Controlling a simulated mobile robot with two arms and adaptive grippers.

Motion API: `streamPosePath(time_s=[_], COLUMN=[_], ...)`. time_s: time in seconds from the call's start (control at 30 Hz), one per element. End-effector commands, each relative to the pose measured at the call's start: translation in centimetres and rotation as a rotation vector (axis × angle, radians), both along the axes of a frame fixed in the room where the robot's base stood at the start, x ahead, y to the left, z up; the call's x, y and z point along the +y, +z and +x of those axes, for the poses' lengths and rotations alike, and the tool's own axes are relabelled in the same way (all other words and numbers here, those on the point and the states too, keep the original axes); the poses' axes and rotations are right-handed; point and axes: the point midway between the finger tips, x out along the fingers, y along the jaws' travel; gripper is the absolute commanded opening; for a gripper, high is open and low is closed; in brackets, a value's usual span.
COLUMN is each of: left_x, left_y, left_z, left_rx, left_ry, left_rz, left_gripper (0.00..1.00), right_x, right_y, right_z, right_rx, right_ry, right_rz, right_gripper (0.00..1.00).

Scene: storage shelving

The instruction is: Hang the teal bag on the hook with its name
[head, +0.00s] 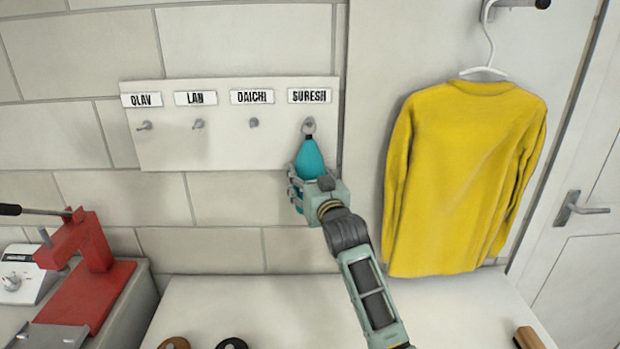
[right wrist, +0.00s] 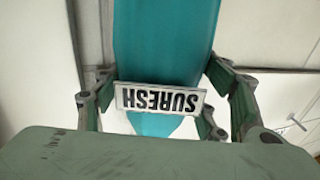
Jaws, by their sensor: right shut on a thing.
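The teal bag (head: 311,155) is upright below the SURESH label (head: 309,96) on the white hook board (head: 200,152). The ring (head: 308,127) at its top is at the SURESH hook; whether the hook passes through it I cannot tell. My right gripper (head: 304,185) is shut on the bag's lower part. In the right wrist view the teal bag (right wrist: 165,50) lies between both fingers, and its tag (right wrist: 160,98) reads SURESH, upside down. The hooks under OLAV (head: 145,126), LAN (head: 198,124) and DAICHI (head: 254,123) are empty. My left gripper is not in view.
A yellow shirt (head: 465,180) hangs on a white hanger right of the board. A red press (head: 88,265) stands at lower left. The white surface (head: 260,300) below the board is mostly clear, with small objects at its front edge.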

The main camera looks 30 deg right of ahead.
Motion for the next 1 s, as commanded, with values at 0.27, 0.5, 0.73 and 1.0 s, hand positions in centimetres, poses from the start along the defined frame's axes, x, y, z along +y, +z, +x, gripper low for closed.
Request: streamPosePath(time_s=[0.27,0.5,0.73,1.0], left_x=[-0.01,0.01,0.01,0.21], left_y=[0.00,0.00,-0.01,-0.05], left_z=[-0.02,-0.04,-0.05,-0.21], left_rx=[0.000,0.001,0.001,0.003], left_ry=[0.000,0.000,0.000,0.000], left_rz=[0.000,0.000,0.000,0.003], left_gripper=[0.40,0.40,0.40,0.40], right_x=[-0.04,-0.04,-0.04,-0.01], right_y=[0.19,0.18,0.08,-0.23], right_z=[0.00,0.00,-0.01,-0.03], right_rx=[-0.004,-0.004,-0.002,0.004], right_ry=[0.000,-0.001,-0.001,0.000], right_rz=[-0.001,-0.001,0.000,0.001], right_gripper=[0.23,0.72,0.87,0.87])
